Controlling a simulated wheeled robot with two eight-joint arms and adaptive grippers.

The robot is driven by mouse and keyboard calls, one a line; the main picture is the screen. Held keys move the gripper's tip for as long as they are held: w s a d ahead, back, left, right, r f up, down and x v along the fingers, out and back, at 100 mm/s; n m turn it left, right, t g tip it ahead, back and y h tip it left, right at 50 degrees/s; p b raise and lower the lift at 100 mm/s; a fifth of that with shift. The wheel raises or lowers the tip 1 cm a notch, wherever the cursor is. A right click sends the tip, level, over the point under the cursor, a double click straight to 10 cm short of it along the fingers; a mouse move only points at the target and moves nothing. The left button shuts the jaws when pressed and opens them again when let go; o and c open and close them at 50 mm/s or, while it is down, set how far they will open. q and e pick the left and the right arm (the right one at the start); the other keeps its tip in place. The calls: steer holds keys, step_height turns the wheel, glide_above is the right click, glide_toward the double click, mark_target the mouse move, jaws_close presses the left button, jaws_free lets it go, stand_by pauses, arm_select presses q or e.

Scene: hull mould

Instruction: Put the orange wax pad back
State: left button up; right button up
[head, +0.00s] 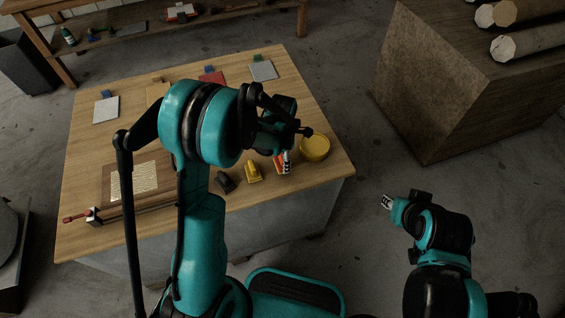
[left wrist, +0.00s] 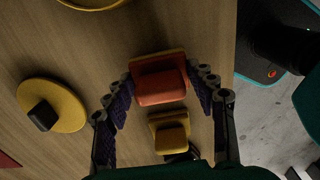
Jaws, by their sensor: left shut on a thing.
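The orange wax pad (left wrist: 160,85) has an orange block-shaped grip on a flat base. It sits between the two fingers of my left gripper (left wrist: 163,95), which are shut on it. In the head view its orange edge (head: 280,164) shows beside the left fingertips (head: 287,157), at the right end of a row of pads near the table's front. I cannot tell if it touches the table. My right gripper (head: 386,202) hangs off the table to the right; its fingers are too small to read.
A yellow pad (head: 253,171) and a black pad (head: 225,182) stand left of the orange one. A yellow bowl (head: 314,147) is close on the right. A yellow disc with a black knob (left wrist: 52,105) lies in the wrist view. The wooden table (head: 120,140) holds grey squares at the back.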

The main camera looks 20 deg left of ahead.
arm_select(q)
steer(key=shift+f, duration=0.6)
steer(key=shift+r, duration=0.1)
steer(key=o, duration=1)
